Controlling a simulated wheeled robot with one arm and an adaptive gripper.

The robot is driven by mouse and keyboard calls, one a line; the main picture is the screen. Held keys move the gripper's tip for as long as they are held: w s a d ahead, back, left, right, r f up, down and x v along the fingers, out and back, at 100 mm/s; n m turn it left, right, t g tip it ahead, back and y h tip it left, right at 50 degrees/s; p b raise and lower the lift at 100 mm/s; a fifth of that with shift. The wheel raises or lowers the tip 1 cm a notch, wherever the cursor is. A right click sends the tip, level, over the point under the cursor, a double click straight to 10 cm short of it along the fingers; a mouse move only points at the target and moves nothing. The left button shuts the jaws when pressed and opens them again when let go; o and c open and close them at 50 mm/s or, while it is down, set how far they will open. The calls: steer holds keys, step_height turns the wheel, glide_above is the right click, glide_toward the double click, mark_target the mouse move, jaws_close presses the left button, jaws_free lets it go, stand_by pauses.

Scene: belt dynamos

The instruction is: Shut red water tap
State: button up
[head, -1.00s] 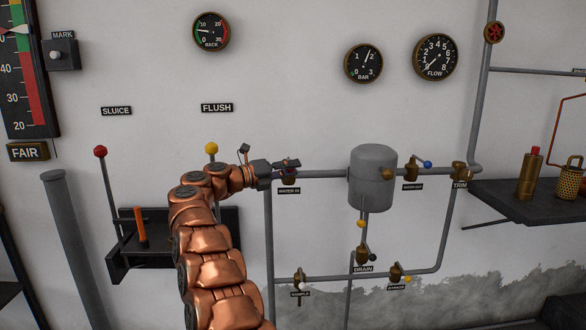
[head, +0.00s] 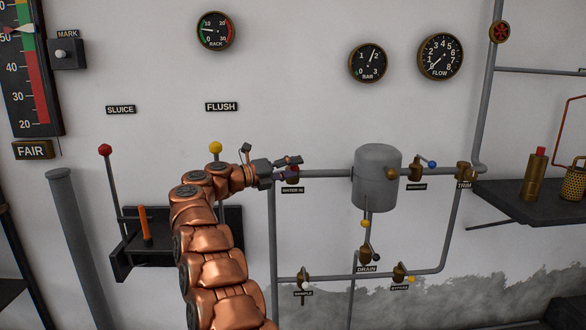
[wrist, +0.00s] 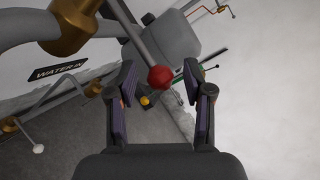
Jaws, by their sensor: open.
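The red water tap is the WATER IN valve. Its brass body (wrist: 66,28) is at the upper left of the wrist view, beside the WATER IN label (wrist: 58,72). A grey lever runs down from the top to a red ball knob (wrist: 160,79). My gripper (wrist: 160,92) is open, one finger on each side of the knob in the picture, with gaps visible on both sides. I cannot tell its exact depth. In the head view my gripper (head: 288,168) is at the tap above the WATER IN label (head: 292,190), hiding most of it.
A grey tank (head: 377,178) stands right of the tap on the same pipe. A blue-knobbed valve (head: 416,172), the DRAIN valve (head: 366,255) and other small taps are nearby. A rack with red (head: 105,150) and yellow (head: 215,148) levers is left, behind my arm.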

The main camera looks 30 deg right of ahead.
steer(key=a, duration=1.1)
steer(key=shift+w+a, duration=0.15)
steer(key=shift+a, duration=0.1)
